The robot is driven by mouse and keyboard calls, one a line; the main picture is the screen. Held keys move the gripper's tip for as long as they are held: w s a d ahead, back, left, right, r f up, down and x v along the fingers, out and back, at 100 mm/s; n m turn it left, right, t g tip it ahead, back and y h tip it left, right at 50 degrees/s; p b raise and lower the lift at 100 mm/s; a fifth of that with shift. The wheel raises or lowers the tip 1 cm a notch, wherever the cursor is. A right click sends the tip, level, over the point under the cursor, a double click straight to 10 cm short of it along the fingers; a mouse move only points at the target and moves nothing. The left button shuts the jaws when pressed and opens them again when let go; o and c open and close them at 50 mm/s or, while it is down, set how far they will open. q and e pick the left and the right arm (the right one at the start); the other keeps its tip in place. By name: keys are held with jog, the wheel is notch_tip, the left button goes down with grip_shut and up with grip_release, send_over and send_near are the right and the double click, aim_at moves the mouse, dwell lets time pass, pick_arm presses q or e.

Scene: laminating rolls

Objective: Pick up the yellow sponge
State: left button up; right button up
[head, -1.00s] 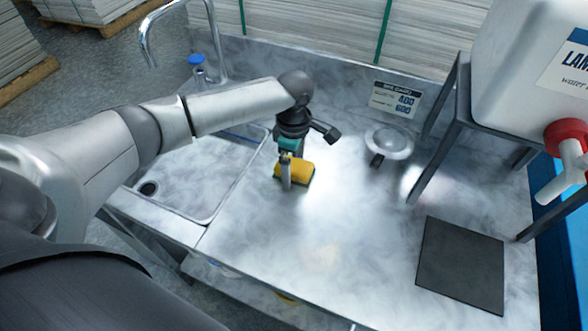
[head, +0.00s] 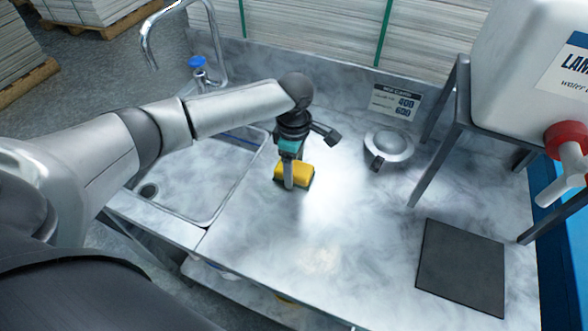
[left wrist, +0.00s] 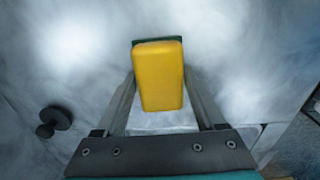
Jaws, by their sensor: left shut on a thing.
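The yellow sponge (head: 302,173) has a dark green layer on one side and is at the counter's middle, right of the sink. It fills the centre of the left wrist view (left wrist: 158,78). My left gripper (head: 288,182) points down at it, with one finger on each side. In the left wrist view the fingers (left wrist: 158,100) are closed against the sponge's sides. I cannot tell whether the sponge touches the counter. My right gripper is not in view.
A sink (head: 200,180) with a tap (head: 208,40) lies to the left. A dark square pad (head: 461,267) lies at the right front. A metal stand (head: 455,125) holds a white water container (head: 520,70).

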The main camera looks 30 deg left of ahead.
pick_arm(q)
jog(key=shift+r, duration=0.1)
notch_tip(320, 180, up, 20)
jog(key=p, duration=0.4)
